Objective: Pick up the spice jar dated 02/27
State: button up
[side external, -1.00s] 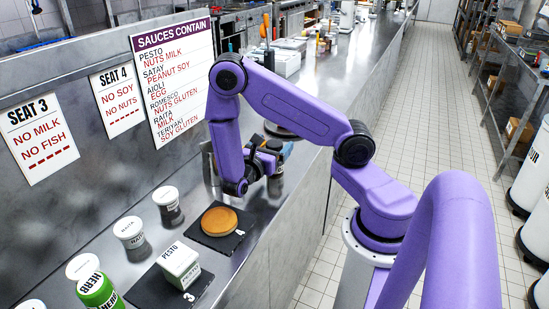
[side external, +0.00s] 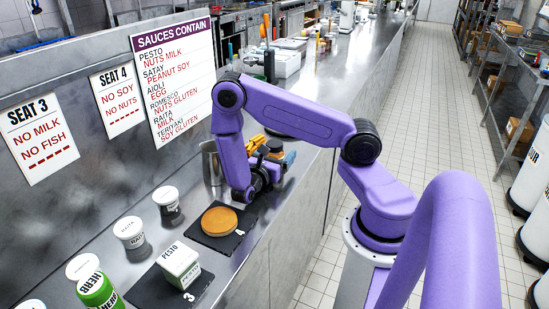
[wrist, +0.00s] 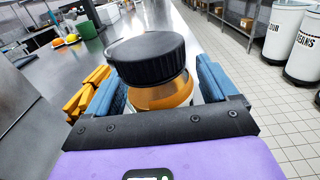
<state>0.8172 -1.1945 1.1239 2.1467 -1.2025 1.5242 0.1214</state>
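A spice jar (wrist: 160,92) with a black ribbed lid and an amber body stands upright close in front of my wrist. It is between the two blue finger pads of my gripper (wrist: 163,92). A pale gap seems to show between the jar and the right pad, so the fingers look open around it. No date on the jar is readable. In the side view my gripper (side external: 274,154) is low over the counter and reaches away from the camera, beyond the dark board with the round brown item.
The steel counter holds a metal pot (side external: 211,165) beside my arm, a round brown item (side external: 219,221) on a dark board, a pesto carton (side external: 179,265), white-lidded containers (side external: 129,233) and a green herb container (side external: 99,290). Orange pieces (wrist: 88,93) lie left of the left pad. The wall is close on the left.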

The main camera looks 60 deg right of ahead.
jog(key=c, duration=1)
jog(key=shift+r, duration=0.1)
